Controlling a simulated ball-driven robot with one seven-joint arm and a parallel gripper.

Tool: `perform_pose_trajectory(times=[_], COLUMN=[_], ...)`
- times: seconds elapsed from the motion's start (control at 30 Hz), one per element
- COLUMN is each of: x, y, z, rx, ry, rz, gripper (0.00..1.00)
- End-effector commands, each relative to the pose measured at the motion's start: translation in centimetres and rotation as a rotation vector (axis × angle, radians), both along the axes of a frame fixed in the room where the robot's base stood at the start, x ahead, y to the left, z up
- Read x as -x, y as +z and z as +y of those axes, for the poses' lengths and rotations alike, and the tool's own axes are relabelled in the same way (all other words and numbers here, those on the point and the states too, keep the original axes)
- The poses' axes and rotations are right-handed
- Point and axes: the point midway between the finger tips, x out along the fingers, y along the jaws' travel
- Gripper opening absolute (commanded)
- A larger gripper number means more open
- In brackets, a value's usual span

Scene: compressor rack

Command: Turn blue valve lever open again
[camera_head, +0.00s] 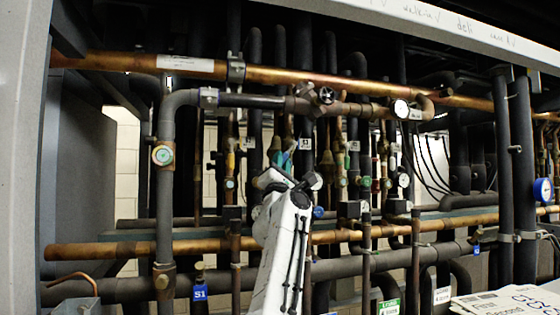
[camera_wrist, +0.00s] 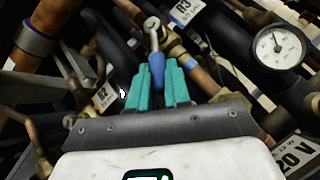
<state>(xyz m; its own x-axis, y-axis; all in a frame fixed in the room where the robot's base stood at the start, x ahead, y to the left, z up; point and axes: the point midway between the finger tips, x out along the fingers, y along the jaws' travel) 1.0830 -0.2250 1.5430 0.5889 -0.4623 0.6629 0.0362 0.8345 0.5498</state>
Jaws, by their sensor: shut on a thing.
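The blue valve lever (camera_wrist: 156,74) shows in the wrist view as a blue grip on a metal arm, rising to a nut beside a brass valve body (camera_wrist: 177,52). My gripper (camera_wrist: 158,70) has its two teal fingers on either side of the blue grip, shut on it. In the head view my gripper (camera_head: 282,158) reaches in among the vertical pipes at the middle of the rack. There the lever is hard to make out behind my fingers and wrist.
A white round gauge (camera_wrist: 280,47) and an R3 tag (camera_wrist: 186,12) are close to the lever. A long copper pipe (camera_head: 290,76) crosses above my gripper and another copper pipe (camera_head: 180,246) crosses below. Pipes crowd both sides, leaving little room.

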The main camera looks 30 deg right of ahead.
Motion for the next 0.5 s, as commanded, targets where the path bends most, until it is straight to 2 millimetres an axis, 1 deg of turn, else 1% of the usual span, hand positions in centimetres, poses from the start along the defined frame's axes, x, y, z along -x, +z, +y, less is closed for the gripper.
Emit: perform_pose_trajectory(times=[0.2, 0.5], x=[0.03, 0.07], y=[-0.42, -0.47], z=[-0.42, -0.48], rx=[0.06, 0.078], ry=[-0.002, -0.001], rz=[0.022, 0.026], gripper=[0.0, 0.0])
